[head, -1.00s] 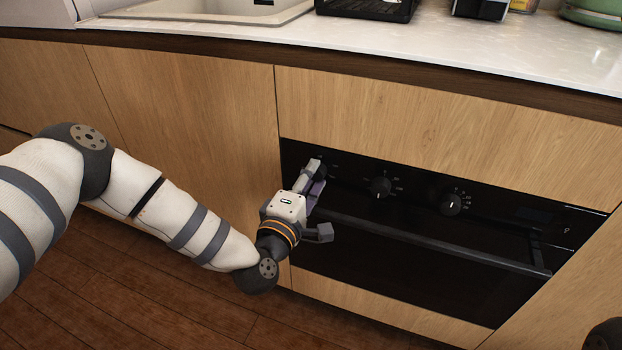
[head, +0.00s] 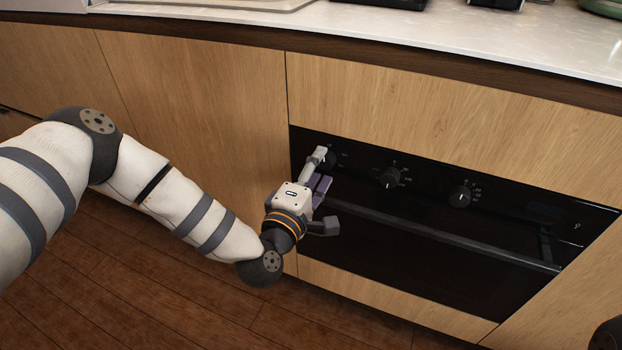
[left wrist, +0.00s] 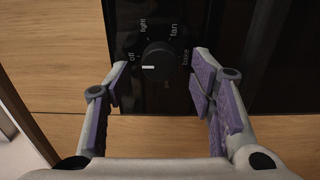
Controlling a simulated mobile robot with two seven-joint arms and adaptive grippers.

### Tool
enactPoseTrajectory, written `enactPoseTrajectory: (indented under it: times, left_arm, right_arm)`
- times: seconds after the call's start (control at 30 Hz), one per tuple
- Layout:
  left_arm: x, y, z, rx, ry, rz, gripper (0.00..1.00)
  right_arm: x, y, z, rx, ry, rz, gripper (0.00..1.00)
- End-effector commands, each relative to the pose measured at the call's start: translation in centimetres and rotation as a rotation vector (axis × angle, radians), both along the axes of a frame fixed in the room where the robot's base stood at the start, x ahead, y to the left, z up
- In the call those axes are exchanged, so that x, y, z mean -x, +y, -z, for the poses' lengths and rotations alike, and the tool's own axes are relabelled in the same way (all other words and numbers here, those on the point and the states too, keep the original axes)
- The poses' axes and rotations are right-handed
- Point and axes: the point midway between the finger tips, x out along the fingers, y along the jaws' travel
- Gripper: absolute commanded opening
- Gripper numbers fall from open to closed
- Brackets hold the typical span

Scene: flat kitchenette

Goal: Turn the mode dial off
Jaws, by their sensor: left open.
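The mode dial (left wrist: 158,62) is a round black knob on the black oven panel. The left wrist view shows "off", "light", "fan" and "bake" printed around it. Its white mark points left, just below the "off" label in that view. My left gripper (left wrist: 160,72) is open, with its purple-padded fingers on either side of and below the dial; I cannot tell whether either touches it. In the head view, the left gripper (head: 325,190) is at the panel's left end, one finger partly covering the dial (head: 331,160). My right gripper is out of view.
Two more knobs, a middle one (head: 389,178) and a right one (head: 460,196), sit along the oven panel. The oven door handle (head: 450,236) runs just below them. Wooden cabinet fronts (head: 200,110) surround the oven, under a pale countertop (head: 420,32).

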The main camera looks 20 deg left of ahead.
Motion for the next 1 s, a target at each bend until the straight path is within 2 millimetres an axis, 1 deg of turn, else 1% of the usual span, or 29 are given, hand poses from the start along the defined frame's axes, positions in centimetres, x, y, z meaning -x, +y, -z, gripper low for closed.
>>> enactPoseTrajectory:
  times: [0.2,0.3,0.4,0.53,0.93,0.97,1.0]
  left_arm:
    - [5.9,0.2,0.2,0.002,0.008,0.002,0.5]
    - [8.2,0.3,0.1,0.001,0.005,0.001,0.5]
    - [9.9,0.3,0.1,0.002,0.004,0.001,0.5]
    - [10.8,0.4,0.0,0.0,0.002,0.0,0.5]
    - [10.9,0.4,0.0,0.0,0.001,0.0,0.5]
    - [10.8,0.4,-0.3,0.0,-0.002,0.0,0.5]
    - [10.7,0.4,-1.3,0.0,-0.01,0.0,0.5]
  right_arm:
    - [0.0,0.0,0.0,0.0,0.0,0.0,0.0]
    - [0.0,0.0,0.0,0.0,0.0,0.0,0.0]
    - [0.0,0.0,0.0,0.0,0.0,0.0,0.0]
    - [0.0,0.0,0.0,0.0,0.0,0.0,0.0]
    - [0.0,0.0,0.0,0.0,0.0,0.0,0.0]
    - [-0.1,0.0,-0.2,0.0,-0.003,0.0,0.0]
    - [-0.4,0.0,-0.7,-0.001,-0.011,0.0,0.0]
